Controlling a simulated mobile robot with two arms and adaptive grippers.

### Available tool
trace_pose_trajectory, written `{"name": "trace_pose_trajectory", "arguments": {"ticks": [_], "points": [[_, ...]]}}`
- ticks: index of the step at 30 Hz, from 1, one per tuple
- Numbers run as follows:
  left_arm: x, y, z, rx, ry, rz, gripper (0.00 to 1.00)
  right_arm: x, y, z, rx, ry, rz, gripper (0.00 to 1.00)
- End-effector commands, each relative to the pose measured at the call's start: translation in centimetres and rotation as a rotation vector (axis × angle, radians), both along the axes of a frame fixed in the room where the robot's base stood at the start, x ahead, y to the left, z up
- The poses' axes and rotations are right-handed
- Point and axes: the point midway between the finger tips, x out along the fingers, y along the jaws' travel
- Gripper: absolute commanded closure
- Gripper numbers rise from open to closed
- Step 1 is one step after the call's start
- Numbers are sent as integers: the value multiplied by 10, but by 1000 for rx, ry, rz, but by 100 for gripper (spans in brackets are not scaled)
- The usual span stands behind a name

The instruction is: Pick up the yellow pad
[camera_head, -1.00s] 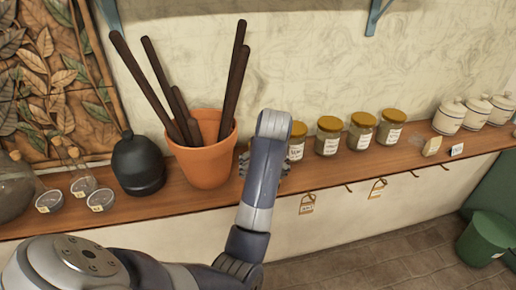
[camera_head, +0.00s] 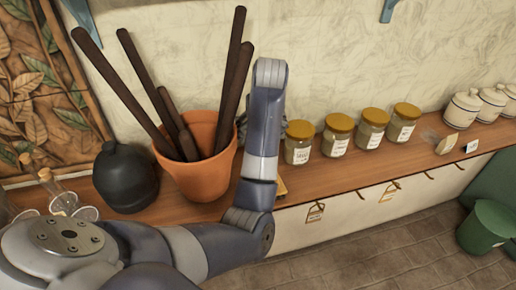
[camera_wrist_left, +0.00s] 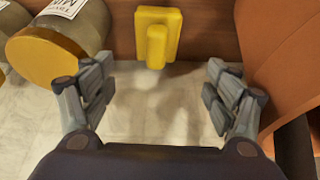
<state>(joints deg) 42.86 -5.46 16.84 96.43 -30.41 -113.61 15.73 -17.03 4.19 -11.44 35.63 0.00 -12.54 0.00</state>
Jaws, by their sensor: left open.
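The yellow pad (camera_wrist_left: 157,38) is a small yellow block with a raised bar, on the brown wooden shelf at the top middle of the left wrist view. In the head view a sliver of yellow that looks like the pad (camera_head: 281,187) shows beside my arm; the rest is hidden. My left gripper (camera_wrist_left: 160,82) is open and empty, with its two fingers spread wide either side of the pad's line and apart from it. In the head view my own arm hides most of that gripper. My right gripper is not in view.
A terracotta pot (camera_head: 205,178) holding dark sticks stands left of my arm, and several gold-lidded jars (camera_head: 338,137) stand right of it. In the left wrist view a jar (camera_wrist_left: 45,52) and the pot (camera_wrist_left: 285,55) flank the fingers. A black bottle (camera_head: 124,178) stands farther left.

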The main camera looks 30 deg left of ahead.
Motion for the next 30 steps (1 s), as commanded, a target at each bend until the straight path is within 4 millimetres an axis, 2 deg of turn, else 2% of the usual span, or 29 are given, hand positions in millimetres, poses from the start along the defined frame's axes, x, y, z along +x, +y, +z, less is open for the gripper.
{"name": "trace_pose_trajectory", "arguments": {"ticks": [6, 14, 19, 22, 30], "points": [[8, 9, -31, -1, 6, 1, 20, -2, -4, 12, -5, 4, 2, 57], [15, 14, -51, -2, 4, 1, 20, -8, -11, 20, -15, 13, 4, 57], [22, 15, -72, -3, 7, 0, 20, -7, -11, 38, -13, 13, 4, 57], [26, 19, -86, -1, 6, -1, 20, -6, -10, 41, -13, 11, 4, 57], [29, 22, -97, -1, 0, 1, 20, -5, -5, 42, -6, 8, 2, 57]]}}
